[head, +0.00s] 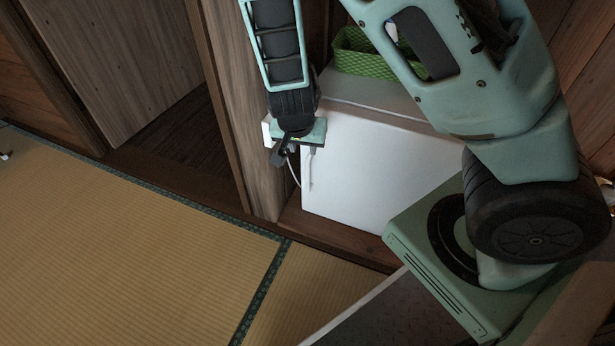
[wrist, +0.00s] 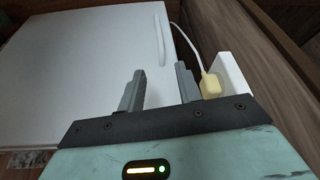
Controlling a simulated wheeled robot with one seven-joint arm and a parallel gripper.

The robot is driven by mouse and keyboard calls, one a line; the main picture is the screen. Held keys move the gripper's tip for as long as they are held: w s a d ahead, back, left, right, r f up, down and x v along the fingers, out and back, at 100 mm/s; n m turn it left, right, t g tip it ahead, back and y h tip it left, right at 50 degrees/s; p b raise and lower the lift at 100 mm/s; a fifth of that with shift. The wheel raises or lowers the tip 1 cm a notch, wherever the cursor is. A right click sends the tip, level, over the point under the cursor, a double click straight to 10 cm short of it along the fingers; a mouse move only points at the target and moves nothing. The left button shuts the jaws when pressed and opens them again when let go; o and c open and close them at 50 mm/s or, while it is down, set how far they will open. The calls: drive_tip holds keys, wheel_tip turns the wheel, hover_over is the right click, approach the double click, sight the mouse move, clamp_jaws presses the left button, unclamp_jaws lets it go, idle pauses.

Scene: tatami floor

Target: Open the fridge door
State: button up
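The fridge is a small white box in a wooden alcove, and its front door (head: 375,165) appears shut in the head view. The door (wrist: 80,65) fills the left of the wrist view. A slim white upright handle (head: 309,170) is near the door's left edge in the head view; it shows near the door's right edge in the wrist view (wrist: 160,40). My gripper (head: 284,154) is in front of the fridge, just left of the handle in the head view. Its two grey fingers (wrist: 158,84) stand apart with nothing visible between them. The handle appears beyond the fingertips, apart from them.
A green basket (head: 362,66) sits on top of the fridge. A white outlet box (wrist: 232,75) with a yellowish plug (wrist: 210,86) and pale cable is close to my gripper's right finger in the wrist view. A wooden post (head: 238,110) borders the alcove. Open tatami (head: 120,240) lies at left.

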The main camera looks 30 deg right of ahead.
sight(307, 169)
drive_tip(key=b+x, duration=1)
drive_tip(key=x, duration=0.6)
drive_tip(key=shift+f, duration=0.25)
clamp_jaws()
